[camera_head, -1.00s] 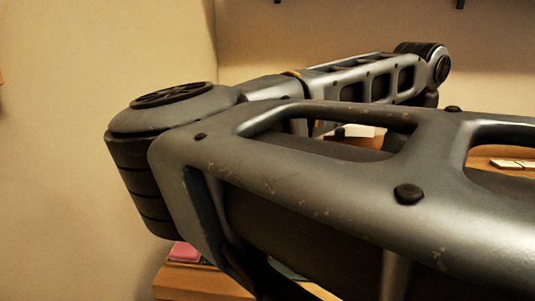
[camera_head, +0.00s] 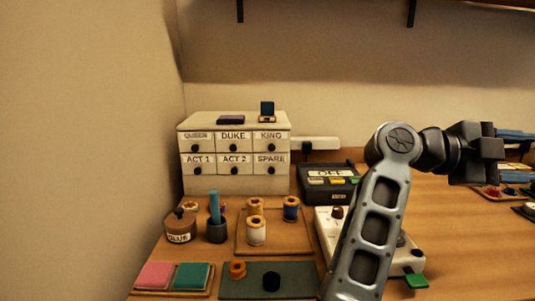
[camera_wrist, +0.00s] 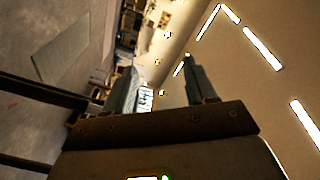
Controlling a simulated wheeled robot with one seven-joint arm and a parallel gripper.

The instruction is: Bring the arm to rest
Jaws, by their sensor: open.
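My arm rises from the lower middle of the head view and bends right at the elbow. My gripper (camera_head: 517,150) points right at the right edge of that view, held above the table (camera_head: 470,255), with its far end cut off by the edge. In the wrist view my gripper (camera_wrist: 158,66) shows two grey-blue fingers spread apart with nothing between them. It is open and empty. Beyond the fingers the wrist view shows the room tilted, with bright ceiling lights.
A drawer cabinet (camera_head: 235,177) stands at the back left, beside a black box (camera_head: 318,184) reading OFF. My arm partly hides a white device (camera_head: 335,238). Several spools sit on a wooden tray (camera_head: 275,247). A glue pot (camera_head: 180,229) stands left. A shelf (camera_head: 465,4) hangs above.

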